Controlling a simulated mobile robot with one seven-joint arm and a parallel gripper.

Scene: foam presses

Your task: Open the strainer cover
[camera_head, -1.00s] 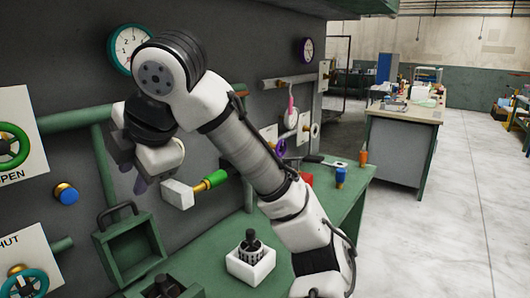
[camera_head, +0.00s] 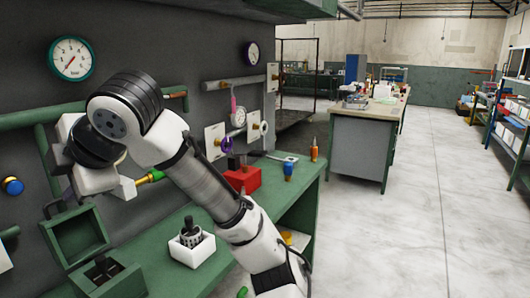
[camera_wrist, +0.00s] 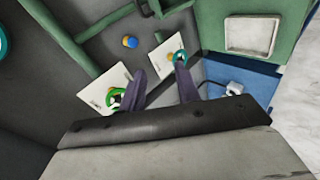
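The green strainer box (camera_head: 118,282) stands at the left end of the bench in the head view. Its green square cover (camera_head: 75,238), with a dark handle on its upper edge, stands raised behind the box, whose dark inside shows.
A white holder (camera_head: 192,248) with a dark part and a red block (camera_head: 242,179) stand on the green bench (camera_head: 262,222). A green-and-gold fitting (camera_head: 150,177) sticks out near my arm. In the wrist view, green (camera_wrist: 117,98) and teal (camera_wrist: 180,57) valve wheels lie beyond the fingers.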

